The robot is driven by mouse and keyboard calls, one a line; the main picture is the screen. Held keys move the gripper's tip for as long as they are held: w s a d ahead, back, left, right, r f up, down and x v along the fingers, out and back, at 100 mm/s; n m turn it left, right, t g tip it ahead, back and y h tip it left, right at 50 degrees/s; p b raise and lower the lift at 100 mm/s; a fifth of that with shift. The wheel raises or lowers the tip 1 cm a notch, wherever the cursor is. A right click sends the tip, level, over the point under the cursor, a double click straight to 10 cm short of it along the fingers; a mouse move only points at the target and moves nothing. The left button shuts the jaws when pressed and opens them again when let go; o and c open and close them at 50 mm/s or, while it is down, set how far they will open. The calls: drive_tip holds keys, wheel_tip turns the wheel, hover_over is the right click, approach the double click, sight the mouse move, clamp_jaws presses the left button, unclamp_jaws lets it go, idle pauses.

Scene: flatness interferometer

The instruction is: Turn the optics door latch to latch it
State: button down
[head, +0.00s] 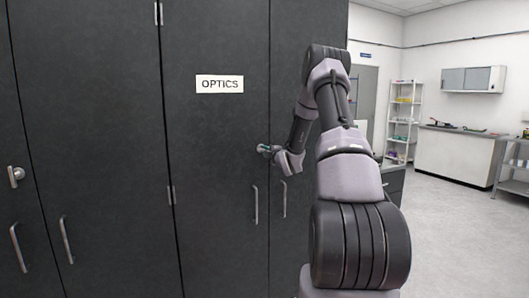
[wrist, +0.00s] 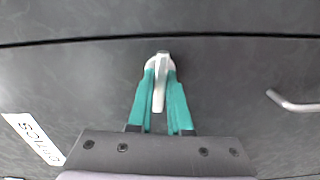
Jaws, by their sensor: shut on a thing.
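The optics door (head: 215,140) is a dark grey cabinet panel with a white OPTICS label (head: 219,84). The label also shows at the left of the wrist view (wrist: 35,138). The optics door latch (wrist: 160,85) is a silver lever on a round base, close to the door seam. My gripper (wrist: 160,90) has teal fingers on both sides of the lever and is shut on it. In the head view my gripper (head: 265,149) is at the right edge of the optics door, and it and my arm mostly hide the latch.
A vertical bar handle (head: 255,205) is on the optics door below the latch, and another (head: 284,199) is on the panel to the right. A similar latch (head: 15,175) is on a door at far left. Open floor (head: 440,220) lies to the right.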

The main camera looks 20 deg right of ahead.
drive_tip(key=m, duration=1.1)
drive_tip(key=shift+m, duration=0.3)
drive_tip(key=m, duration=0.4)
drive_tip(key=shift+m, duration=0.3)
drive_tip(key=c, duration=0.9)
unclamp_jaws()
drive_tip(key=shift+o, duration=0.2)
